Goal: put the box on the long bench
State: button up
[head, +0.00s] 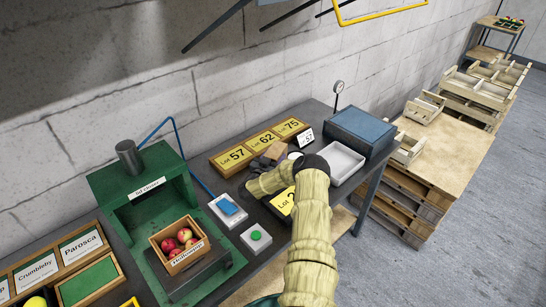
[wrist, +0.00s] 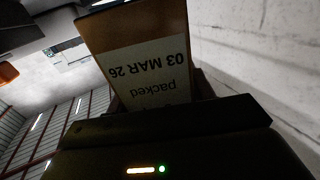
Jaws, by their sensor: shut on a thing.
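My gripper (wrist: 160,104) is shut on a brown box (wrist: 140,35) with a white label that reads "packed 03 MAR 26", upside down in the wrist view. In the head view my gripper is small and partly hidden by my wrist, over the dark bench (head: 330,108) along the wall. A brown piece there (head: 277,150) looks like the held box, but I cannot tell whether it touches anything below. A wooden box of apples (head: 172,262) stands in the green press-like stand (head: 112,186) at the left.
Yellow lot signs (head: 232,159), a grey tray (head: 347,151) and a blue-topped case (head: 362,122) crowd the bench around my gripper. A green button box (head: 256,237) is nearer. Wooden crates (head: 425,106) stand on a pallet stack (head: 446,152) at the right.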

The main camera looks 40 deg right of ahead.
jog(key=shift+s+r, duration=0.1)
jog(key=shift+s, duration=0.05)
jog(key=shift+f, duration=0.25)
jog(key=shift+s+a+f+b, duration=0.15)
jog(key=shift+f+b, duration=0.3)
jog(key=shift+b, duration=0.05)
jog(key=o, duration=1.1)
jog(key=shift+f, duration=0.2)
jog(key=shift+o, duration=0.2)
jog(key=shift+r+p, duration=0.45)
jog(key=shift+a, duration=0.25)
jog(key=b+v, duration=0.1)
jog(key=v, duration=0.5)
jog(key=shift+a+r+b, duration=0.1)
jog(key=shift+r+b, duration=0.1)
jog(key=shift+b, duration=0.2)
jog(key=shift+s+a+r, duration=0.1)
jog(key=shift+a+r, duration=0.1)
jog(key=shift+a, duration=0.1)
